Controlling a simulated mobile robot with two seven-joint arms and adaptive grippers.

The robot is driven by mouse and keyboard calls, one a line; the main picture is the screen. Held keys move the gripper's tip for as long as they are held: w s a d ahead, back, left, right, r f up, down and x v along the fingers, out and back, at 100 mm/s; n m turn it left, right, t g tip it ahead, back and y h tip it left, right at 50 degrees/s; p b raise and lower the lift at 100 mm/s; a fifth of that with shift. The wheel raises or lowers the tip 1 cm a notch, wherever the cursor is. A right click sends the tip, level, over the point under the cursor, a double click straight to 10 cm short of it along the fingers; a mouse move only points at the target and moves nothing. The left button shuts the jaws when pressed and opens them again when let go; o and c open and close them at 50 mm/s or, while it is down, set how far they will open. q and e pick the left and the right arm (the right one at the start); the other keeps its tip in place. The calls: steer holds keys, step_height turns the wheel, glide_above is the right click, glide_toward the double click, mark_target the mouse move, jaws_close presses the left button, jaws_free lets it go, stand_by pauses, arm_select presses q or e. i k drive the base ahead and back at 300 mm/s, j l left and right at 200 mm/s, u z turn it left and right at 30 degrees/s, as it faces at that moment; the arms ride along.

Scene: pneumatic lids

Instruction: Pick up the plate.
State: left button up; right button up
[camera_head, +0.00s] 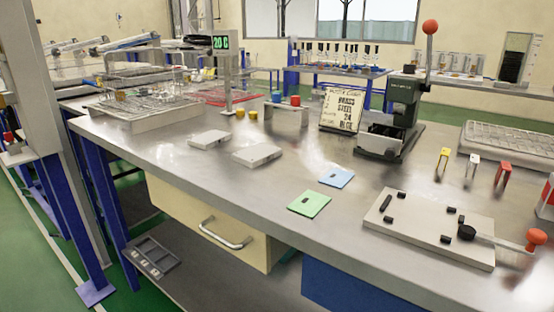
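Several flat pieces that could be plates lie on the metal workbench (240,190). A thin green plate (309,203) with a small hole lies near the front edge. A thin blue plate (336,177) lies just behind it, to the right. Two thicker pale grey blocks (210,139) and (257,154) lie further left. I cannot tell which of these the task's plate is. Neither of my grippers is in view.
A grey fixture board (432,228) with black stops and a red-knobbed clamp (536,238) is at right. A lever press (392,125) stands behind, beside a sign (341,110). Yellow, white and red clips (473,165) stand at right. The front left of the bench is clear.

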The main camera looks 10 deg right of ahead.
mark_target(254, 155)
steer(key=i+j, duration=0.3)
steer(key=j, duration=0.15)
steer(key=i+j, duration=0.25)
steer(key=j, duration=0.15)
steer(key=i+j, duration=0.3)
steer(key=j, duration=0.15)
steer(key=i+j, duration=0.25)
steer(key=j, duration=0.2)
steer(key=i+j+z, duration=0.2)
steer(key=j+z, duration=0.2)
steer(key=i+j+z, duration=0.15)
steer(key=j+z, duration=0.3)
steer(key=l, duration=0.1)
